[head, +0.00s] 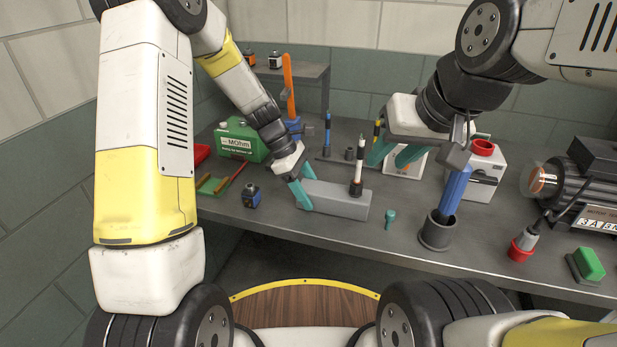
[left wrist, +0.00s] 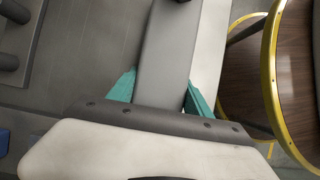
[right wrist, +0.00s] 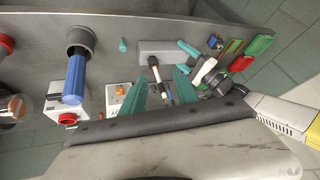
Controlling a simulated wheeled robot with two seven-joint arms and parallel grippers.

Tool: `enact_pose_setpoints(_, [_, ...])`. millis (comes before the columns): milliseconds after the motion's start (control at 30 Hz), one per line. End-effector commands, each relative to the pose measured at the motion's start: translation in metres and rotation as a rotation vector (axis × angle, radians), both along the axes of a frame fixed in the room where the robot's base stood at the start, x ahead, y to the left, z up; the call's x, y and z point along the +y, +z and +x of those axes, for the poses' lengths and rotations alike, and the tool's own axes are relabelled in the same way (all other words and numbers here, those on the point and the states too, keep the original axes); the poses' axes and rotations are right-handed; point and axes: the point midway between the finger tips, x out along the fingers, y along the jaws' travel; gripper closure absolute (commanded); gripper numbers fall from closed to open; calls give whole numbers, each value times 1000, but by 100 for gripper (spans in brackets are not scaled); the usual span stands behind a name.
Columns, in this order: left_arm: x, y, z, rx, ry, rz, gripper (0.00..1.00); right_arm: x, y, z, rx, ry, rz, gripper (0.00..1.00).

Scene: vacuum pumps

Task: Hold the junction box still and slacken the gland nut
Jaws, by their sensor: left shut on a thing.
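The junction box appears to be the long grey box (head: 338,202) lying on the bench; it also shows in the left wrist view (left wrist: 166,50) and right wrist view (right wrist: 170,47). A black and white upright fitting (head: 356,178) with a cable-like top stands at its right end, apparently the gland; the nut is too small to tell apart. My left gripper (head: 307,192) is shut on the box's left end, one teal finger on each side. My right gripper (head: 392,154) is open and empty, behind and right of the fitting, apart from it.
A small teal bolt-like piece (head: 389,218) lies right of the box. A dark cup (head: 437,232) holds a blue-handled tool (head: 454,192). A green MOhm case (head: 240,142) stands at left. A motor (head: 570,190) stands at right. The bench's front edge is close.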

Motion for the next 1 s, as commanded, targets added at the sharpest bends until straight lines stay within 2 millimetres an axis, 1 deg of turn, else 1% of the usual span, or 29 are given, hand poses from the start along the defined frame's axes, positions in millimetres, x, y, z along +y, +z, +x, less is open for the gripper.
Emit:
enact_pose_setpoints(167, [0, 0, 0, -1, 0, 0, 99, 0, 0, 0, 0, 0, 0, 64])
enact_pose_setpoints(233, [0, 0, 0, -1, 0, 0, 99, 0, 0, 0, 2, -3, 3, 53])
enact_pose_setpoints(300, [0, 0, 0, -1, 0, 0, 99, 1, -3, 1, 17, -24, 25, 53])
enact_pose_setpoints(367, [0, 0, 0, -1, 0, 0, 99, 4, -7, 4, 45, -67, 70, 53])
enact_pose_setpoints(467, [0, 0, 0, -1, 0, 0, 99, 10, -20, 12, 137, -211, 211, 53])
enact_pose_setpoints(567, [0, 0, 0, -1, 0, 0, 99, 18, -38, 25, 273, -449, 421, 53])
enact_pose_setpoints(633, [0, 0, 0, -1, 0, 0, 99, 20, -51, 38, 379, -656, 585, 53])
enact_pose_setpoints(733, [0, 0, 0, -1, 0, 0, 99, 18, -70, 59, 526, -970, 811, 53])
enact_pose_setpoints(800, [0, 0, 0, -1, 0, 0, 99, 12, -83, 73, 616, -1187, 954, 53])
enact_pose_setpoints(900, [0, 0, 0, -1, 0, 0, 99, 0, -100, 91, 719, -1463, 1125, 53])
enact_pose_setpoints(1000, [0, 0, 0, -1, 0, 0, 99, -12, -115, 103, 790, -1676, 1252, 53])
